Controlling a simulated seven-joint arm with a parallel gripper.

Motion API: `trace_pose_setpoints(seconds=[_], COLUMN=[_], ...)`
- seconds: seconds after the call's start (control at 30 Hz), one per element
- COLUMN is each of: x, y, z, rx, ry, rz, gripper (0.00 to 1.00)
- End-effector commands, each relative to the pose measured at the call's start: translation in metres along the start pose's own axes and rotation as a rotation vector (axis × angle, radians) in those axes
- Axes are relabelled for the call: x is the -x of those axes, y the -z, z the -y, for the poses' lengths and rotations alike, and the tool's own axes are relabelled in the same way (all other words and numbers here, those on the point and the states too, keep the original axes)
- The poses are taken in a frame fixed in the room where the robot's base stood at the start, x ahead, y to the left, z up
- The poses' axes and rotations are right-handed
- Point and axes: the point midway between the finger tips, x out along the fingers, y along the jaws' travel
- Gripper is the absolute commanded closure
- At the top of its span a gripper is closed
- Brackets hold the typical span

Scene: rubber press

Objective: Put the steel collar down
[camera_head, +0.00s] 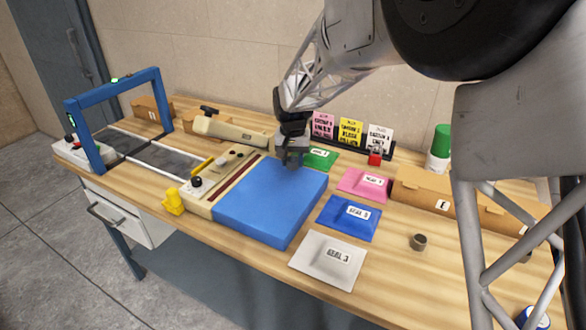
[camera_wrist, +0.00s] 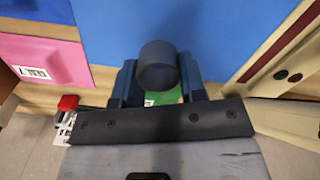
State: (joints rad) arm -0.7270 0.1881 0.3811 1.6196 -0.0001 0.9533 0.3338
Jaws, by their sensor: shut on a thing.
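My gripper (camera_head: 292,158) is over the far edge of the large blue pad (camera_head: 265,205) in the head view. In the wrist view my gripper (camera_wrist: 157,84) is shut on the steel collar (camera_wrist: 157,66), a dark grey hollow cylinder between the two fingers. Its round opening faces the wrist camera. The blue pad (camera_wrist: 180,25) lies behind it in that view. I cannot make out the held collar apart from the dark fingers in the head view, nor tell its gap to the pad.
Pink (camera_head: 363,185), blue (camera_head: 348,217), grey (camera_head: 328,260) and green (camera_head: 320,158) seal mats lie right of the pad. A second small dark ring (camera_head: 418,242) stands on bare wood. A blue frame (camera_head: 115,115) stands left; a cardboard box (camera_head: 430,192) sits right.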

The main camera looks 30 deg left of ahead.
Motion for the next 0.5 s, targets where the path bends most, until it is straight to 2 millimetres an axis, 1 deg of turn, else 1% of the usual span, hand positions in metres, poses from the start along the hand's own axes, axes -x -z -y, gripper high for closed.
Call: trace_pose_setpoints(seconds=[0.27, 0.37, 0.5], x=[-0.001, -0.007, -0.021], y=[0.0, 0.0, 0.0], z=[0.0, 0.0, 0.0], rx=[0.0, 0.0, 0.0], ry=[0.0, 0.0, 0.0], rz=[0.0, 0.0, 0.001], gripper=[0.86, 0.86, 0.86])
